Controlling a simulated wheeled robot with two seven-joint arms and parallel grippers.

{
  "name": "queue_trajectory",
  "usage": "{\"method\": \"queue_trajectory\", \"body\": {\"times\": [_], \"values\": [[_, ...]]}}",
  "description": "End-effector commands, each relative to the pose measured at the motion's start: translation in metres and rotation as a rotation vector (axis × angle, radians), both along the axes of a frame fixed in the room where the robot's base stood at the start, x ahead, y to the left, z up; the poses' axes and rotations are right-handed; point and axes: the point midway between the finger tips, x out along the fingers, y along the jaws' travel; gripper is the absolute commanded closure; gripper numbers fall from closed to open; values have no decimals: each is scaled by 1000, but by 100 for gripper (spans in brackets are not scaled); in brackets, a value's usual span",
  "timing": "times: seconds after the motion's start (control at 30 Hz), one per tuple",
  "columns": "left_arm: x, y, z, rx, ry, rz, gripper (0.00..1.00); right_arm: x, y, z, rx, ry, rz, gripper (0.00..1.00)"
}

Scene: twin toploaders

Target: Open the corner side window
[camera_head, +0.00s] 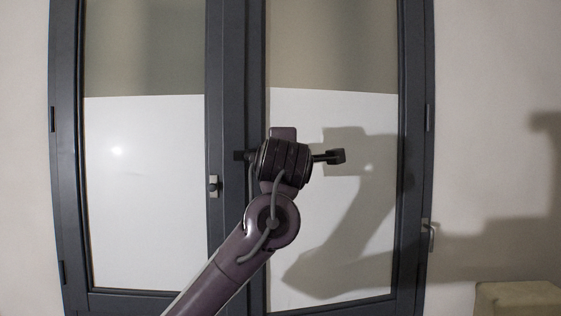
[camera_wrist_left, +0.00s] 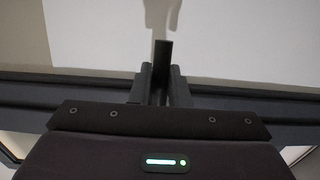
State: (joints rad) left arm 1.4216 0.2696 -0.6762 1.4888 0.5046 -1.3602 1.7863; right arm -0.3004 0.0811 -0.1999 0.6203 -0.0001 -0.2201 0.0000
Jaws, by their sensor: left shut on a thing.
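The window (camera_head: 236,60) has two dark-framed panes side by side, both looking closed in the head view. My left arm comes up from below, and its wrist (camera_head: 284,160) stands before the middle frame and the right pane. It hides the fingers and what they hold in the head view. In the left wrist view my left gripper (camera_wrist_left: 160,88) is shut on a dark upright bar, likely the window handle (camera_wrist_left: 162,58), in front of the dark frame (camera_wrist_left: 60,86). My right gripper is out of view.
A small pale fitting (camera_head: 213,186) sits on the left pane's inner edge. A silver handle (camera_head: 431,236) is on the right outer frame. A beige block (camera_head: 518,298) stands at the lower right. Plain walls flank the window; my arm's shadow falls on the right pane.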

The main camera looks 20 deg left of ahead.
Motion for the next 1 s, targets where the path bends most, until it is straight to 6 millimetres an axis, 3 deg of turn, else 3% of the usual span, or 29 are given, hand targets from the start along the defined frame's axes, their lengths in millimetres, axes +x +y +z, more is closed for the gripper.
{"method": "queue_trajectory", "body": {"times": [1.0], "values": [[-38,-32,-2,-1,0,-3,100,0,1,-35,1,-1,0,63]]}}
